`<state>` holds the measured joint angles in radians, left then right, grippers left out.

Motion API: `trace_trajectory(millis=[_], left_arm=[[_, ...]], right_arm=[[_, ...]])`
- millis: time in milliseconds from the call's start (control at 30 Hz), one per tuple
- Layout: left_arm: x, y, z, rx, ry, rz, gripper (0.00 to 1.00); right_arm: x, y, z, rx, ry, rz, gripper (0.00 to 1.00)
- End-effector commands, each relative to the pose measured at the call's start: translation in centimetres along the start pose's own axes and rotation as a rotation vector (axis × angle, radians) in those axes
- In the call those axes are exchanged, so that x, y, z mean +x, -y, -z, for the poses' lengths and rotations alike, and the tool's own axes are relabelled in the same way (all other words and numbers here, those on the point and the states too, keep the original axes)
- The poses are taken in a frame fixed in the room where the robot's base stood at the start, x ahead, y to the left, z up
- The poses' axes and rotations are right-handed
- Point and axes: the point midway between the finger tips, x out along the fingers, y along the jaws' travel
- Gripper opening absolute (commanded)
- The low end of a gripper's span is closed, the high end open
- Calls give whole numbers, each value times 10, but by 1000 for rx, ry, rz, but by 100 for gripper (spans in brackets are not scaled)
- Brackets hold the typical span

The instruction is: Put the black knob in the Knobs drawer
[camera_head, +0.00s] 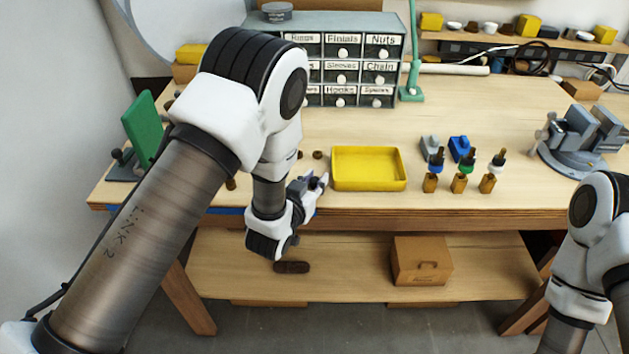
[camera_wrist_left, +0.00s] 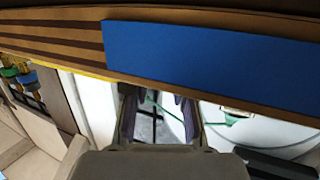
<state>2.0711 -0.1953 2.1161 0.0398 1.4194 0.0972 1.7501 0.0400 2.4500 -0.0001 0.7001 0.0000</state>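My left gripper (camera_head: 317,184) is at the front edge of the workbench, left of the yellow tray. In the left wrist view its two fingers (camera_wrist_left: 159,112) stand apart with nothing seen held between them. The grey drawer cabinet (camera_head: 350,20) stands at the back of the bench, partly covered by my left arm. Finials, Nuts, Sleeves, Chain and Hooks labels can be read; I cannot make out a Knobs label for certain. I cannot identify the black knob. A small dark brown round piece (camera_head: 318,155) lies just beyond my gripper. My right gripper is outside the view.
The yellow tray (camera_head: 369,184) looks empty. Several small bottles and sockets stand to its right, near a grey vise (camera_head: 580,140). A green panel (camera_head: 142,128) stands at the left. A cardboard box (camera_head: 420,262) is on the lower shelf.

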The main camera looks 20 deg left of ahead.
Motion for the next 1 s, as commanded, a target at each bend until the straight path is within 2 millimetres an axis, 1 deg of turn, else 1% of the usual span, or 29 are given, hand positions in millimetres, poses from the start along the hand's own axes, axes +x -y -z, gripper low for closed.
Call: trace_trajectory(millis=[33,67,367,467,667,700,800,900,1000], left_arm=[[0,0,0,0,1,0,46],[0,0,0,0,1,0,50],[0,0,-1,0,1,0,50],[-10,0,-3,1,2,0,50],[-51,-2,-7,2,2,0,50],[-59,-2,-6,2,2,0,50],[-73,-2,-4,1,1,0,50],[-78,-2,-3,0,1,0,50],[-79,-2,-2,0,1,0,50]], right_arm=[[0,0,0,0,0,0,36],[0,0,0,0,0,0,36],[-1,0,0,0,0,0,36],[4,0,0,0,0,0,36],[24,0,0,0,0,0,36],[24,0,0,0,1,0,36],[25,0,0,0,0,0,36],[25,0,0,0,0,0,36],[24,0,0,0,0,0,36]])
